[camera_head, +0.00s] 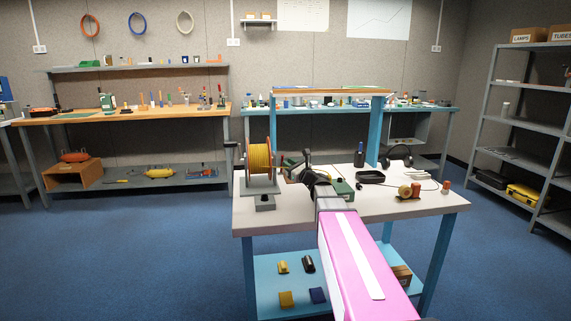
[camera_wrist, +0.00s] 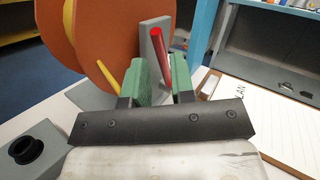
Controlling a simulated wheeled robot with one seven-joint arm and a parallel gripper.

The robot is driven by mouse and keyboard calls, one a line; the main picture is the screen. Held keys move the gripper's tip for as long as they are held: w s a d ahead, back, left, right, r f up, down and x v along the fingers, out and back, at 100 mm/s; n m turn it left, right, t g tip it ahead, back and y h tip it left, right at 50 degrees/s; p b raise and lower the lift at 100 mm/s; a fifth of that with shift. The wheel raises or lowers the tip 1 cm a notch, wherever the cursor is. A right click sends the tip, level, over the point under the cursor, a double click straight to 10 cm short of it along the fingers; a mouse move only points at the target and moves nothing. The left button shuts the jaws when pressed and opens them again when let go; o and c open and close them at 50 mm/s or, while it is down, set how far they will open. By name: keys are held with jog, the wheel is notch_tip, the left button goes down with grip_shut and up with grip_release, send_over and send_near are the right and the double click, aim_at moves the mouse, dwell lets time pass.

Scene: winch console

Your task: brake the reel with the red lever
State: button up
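The red lever (camera_wrist: 158,42) shows in the wrist view, leaning beside a grey upright plate (camera_wrist: 148,35) next to the reel. The reel (camera_wrist: 88,42) has orange-brown flanges and yellow line. In the head view the reel (camera_head: 260,161) stands at the left of the near table, and the lever is not visible. My gripper (camera_wrist: 159,64) has its two green fingers apart. The lever's lower part shows in the gap between them, closer to the right finger. I cannot tell whether a finger touches it. In the head view my gripper (camera_head: 291,165) is just right of the reel.
A grey box with a black knob (camera_wrist: 30,150) stands in front of the reel; it also shows in the head view (camera_head: 265,203). A paper sheet (camera_wrist: 275,125) lies right of my gripper. Headphones (camera_head: 398,156) and a black tray (camera_head: 370,177) are farther right.

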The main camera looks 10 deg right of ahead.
jog(key=v, duration=0.8)
